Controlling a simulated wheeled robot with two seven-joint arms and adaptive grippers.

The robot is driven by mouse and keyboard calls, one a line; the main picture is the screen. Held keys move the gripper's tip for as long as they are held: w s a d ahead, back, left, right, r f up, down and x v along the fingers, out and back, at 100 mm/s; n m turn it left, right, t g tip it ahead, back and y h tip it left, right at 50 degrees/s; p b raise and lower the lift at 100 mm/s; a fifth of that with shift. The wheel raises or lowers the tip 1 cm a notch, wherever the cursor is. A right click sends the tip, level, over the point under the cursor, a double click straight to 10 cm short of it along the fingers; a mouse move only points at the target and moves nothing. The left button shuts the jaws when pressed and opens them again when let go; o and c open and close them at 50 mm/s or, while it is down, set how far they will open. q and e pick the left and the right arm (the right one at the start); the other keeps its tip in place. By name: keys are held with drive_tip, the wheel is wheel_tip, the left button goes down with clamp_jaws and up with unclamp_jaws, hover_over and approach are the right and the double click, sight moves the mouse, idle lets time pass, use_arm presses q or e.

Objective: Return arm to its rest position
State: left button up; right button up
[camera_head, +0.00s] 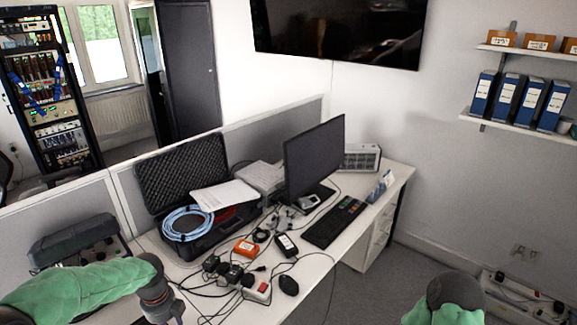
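My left arm (85,290), in a green sleeve, comes in from the left over the near left part of the desk. It ends in a dark grey wrist (157,297) bent downward, and the lower picture edge cuts it off, so my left gripper is not seen. My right arm (447,300) shows only as a dark rounded joint with green sleeve at the bottom right, over the floor beside the desk. My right gripper is out of the picture.
The white desk (312,268) holds an open black case (185,180) with a blue cable coil, a monitor (314,157), a keyboard (334,222), an orange device (246,248), a mouse (288,285) and loose cables.

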use_arm(q)
drive_tip(key=s+d+f+n+h, duration=0.1)
drive_tip(key=d+f+n+h, duration=0.1)
drive_tip(key=d+f+n, duration=0.55)
drive_tip(key=s+d+f+n+h, duration=0.2)
drive_tip(key=s+d+f+n, duration=1.2)
drive_tip(key=n, duration=0.7)
wheel_tip(320, 180, down, 4)
drive_tip(key=shift+s+d+r, duration=0.2)
drive_tip(key=shift+s+d, duration=0.05)
drive_tip(key=shift+s, duration=0.9)
